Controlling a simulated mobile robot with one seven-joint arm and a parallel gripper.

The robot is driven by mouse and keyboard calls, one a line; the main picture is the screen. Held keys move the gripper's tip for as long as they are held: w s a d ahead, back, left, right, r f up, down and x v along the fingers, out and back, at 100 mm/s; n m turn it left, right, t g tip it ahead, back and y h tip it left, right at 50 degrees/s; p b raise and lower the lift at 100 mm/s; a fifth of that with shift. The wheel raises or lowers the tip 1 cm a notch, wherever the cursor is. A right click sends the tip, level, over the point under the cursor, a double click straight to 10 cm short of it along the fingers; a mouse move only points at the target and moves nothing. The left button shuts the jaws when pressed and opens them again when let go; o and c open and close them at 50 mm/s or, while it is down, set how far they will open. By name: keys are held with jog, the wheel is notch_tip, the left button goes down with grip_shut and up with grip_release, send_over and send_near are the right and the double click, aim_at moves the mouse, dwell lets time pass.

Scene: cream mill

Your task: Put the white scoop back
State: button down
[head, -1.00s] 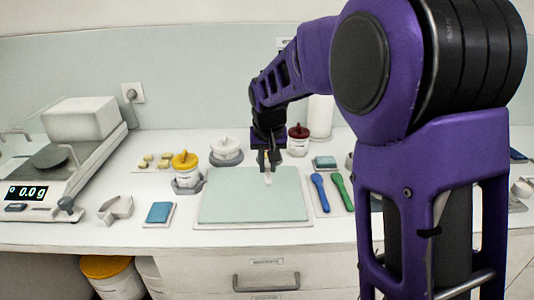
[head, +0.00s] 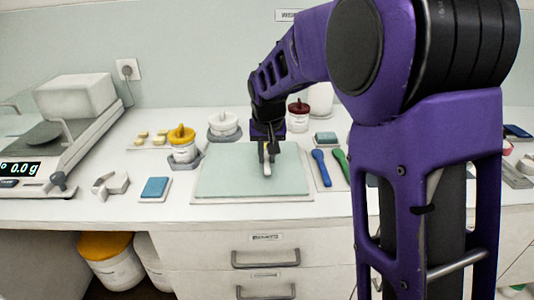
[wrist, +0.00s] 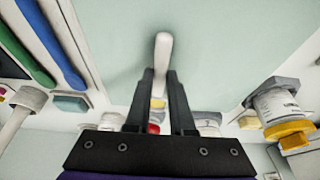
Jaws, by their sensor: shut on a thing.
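My gripper (head: 266,152) points down over the pale green mat (head: 225,180) on the counter. It is shut on the white scoop (head: 267,169), whose pale end shows below the fingers. In the wrist view the white scoop (wrist: 163,50) stands out beyond the two dark fingers (wrist: 163,82). Its other end is hidden by the fingers, and I cannot tell whether it touches the mat. A blue scoop (head: 321,168) and a green scoop (head: 341,162) lie side by side on a pale holder right of the mat; both also show in the wrist view.
A blue pad (head: 155,188) and a scale (head: 42,160) are at left. My arm hides part of the right counter.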

dwell(0.4)
jog(key=c, duration=0.7)
grip_release()
